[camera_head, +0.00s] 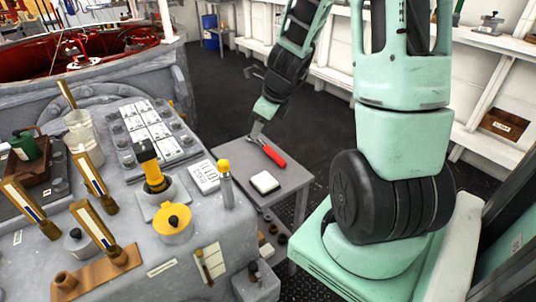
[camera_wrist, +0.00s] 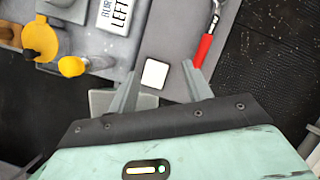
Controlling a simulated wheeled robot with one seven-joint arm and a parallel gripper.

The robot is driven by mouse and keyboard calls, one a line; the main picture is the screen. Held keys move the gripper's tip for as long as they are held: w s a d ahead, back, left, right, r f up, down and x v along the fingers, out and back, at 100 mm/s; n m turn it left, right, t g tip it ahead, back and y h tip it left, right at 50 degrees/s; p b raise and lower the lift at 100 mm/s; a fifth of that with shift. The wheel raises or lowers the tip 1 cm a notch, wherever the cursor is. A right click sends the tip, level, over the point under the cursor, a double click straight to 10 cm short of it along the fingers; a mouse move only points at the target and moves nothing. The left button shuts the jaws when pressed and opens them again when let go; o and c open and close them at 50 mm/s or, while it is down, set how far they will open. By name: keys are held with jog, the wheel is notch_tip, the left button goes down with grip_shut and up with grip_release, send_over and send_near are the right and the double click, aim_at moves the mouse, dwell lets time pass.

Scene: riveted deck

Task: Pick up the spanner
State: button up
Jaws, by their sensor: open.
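The spanner has a red handle (camera_head: 273,155) and a metal head, and lies on a small grey side table (camera_head: 232,165). In the wrist view the spanner (camera_wrist: 203,48) lies just right of my right fingertip, its metal head towards the top edge. My gripper (camera_wrist: 160,70) is open, with nothing held between its fingers. The spanner is outside the gap between them. In the head view my gripper (camera_head: 257,129) is over the back of the table, close to the spanner's head; whether they touch cannot be told.
A white block (camera_head: 264,182) lies on the table and shows between my fingers in the wrist view (camera_wrist: 154,73). A yellow-topped cylinder (camera_head: 225,183) and a white label plate (camera_head: 204,177) stand left, by a large grey console (camera_head: 200,236) with several fittings. Dark floor lies beyond the table.

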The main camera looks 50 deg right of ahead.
jog(key=s+d+f+m+h, duration=0.1)
jog(key=s+d+f+m, duration=0.15)
jog(key=d+m, duration=0.45)
jog(key=b, duration=0.5)
send_over(276, 154)
jog(key=s, duration=0.2)
jog(key=shift+n, duration=0.4)
jog(key=f, duration=0.6)
jog(key=a+f, duration=0.1)
jog(key=f, duration=0.2)
jog(key=shift+f, duration=0.25)
jog(key=shift+s+d+x, duration=0.15)
jog(key=shift+x, duration=1.45)
jog(key=shift+s+d+x, duration=0.15)
jog(key=shift+x, duration=1.5)
jog(key=shift+h, duration=0.3)
grip_shut()
